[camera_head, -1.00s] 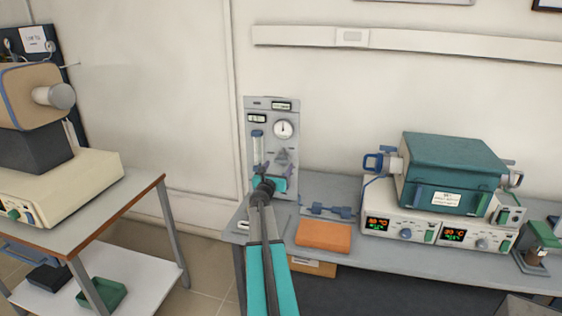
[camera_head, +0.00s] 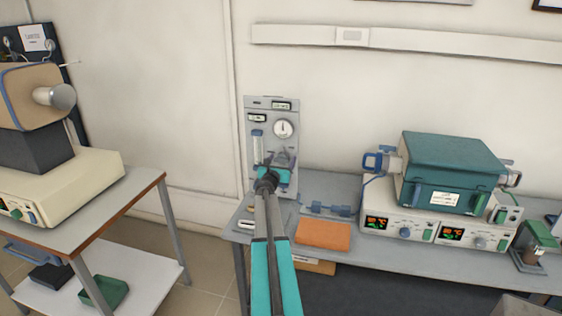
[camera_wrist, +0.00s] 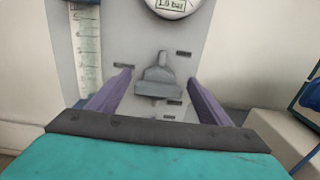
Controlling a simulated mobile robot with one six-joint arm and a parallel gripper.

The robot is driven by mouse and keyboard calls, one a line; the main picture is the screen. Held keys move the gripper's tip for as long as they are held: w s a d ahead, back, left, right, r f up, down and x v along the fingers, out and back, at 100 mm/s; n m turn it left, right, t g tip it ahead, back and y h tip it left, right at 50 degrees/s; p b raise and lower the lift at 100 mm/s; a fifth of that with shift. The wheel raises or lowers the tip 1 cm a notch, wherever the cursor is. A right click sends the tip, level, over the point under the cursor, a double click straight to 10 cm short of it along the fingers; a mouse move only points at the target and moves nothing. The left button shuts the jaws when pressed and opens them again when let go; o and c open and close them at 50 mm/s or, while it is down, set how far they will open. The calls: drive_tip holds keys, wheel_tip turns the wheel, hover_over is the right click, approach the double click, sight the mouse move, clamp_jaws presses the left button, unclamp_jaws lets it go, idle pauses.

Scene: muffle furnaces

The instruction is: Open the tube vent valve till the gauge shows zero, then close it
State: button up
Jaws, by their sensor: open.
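The grey gas panel (camera_head: 252,155) stands upright against the wall at the back of the bench. Its round gauge (camera_head: 283,128) is near the top; in the wrist view the gauge (camera_wrist: 174,5) is cut off at the top, with a readout that looks like 1.0 bar. The grey vent valve handle (camera_wrist: 157,78) is on the panel below the gauge. My gripper (camera_wrist: 158,82) is open, its two purple fingers to the left and right of the handle, with gaps on both sides.
A flow tube (camera_wrist: 87,45) with a scale is on the panel's left. An orange block (camera_head: 323,235) and a blue tool (camera_head: 330,209) lie on the bench (camera_head: 400,257) to the right. A teal tube furnace (camera_head: 452,170) stands further right. A cart (camera_head: 140,185) stands at left.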

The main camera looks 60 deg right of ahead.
drive_tip(key=c, duration=1)
drive_tip(key=shift+w+a+f, duration=0.1)
drive_tip(key=shift+w+a, duration=0.05)
drive_tip(key=shift+a, duration=0.15)
drive_tip(key=shift+c, duration=0.2)
drive_tip(key=shift+d, duration=0.2)
drive_tip(key=shift+c, duration=0.2)
drive_tip(key=shift+o, duration=0.2)
